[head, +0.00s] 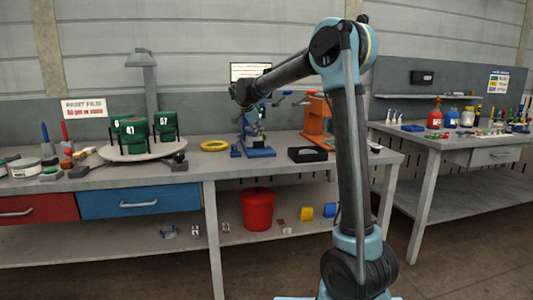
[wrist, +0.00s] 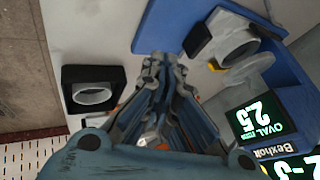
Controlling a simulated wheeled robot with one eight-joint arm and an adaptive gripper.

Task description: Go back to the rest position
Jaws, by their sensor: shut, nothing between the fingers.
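My arm reaches left over the workbench. In the wrist view my gripper (wrist: 163,62) is shut, with its fingertips together and nothing between them. It hangs over the bench beside the blue base (wrist: 163,22) of a device with a grey round part and a lit green display (wrist: 262,118). In the head view the blue base (head: 258,153) stands on the bench below the end of my arm, and the fingers are too small there to make out clearly.
Green numbered cylinders (head: 133,133) stand on a round plate (head: 150,153) at left. A black box with a round opening (head: 307,154) sits right of the blue base and shows in the wrist view (wrist: 93,90). An orange device (head: 318,122) stands behind it. A yellow ring (head: 214,145) lies left.

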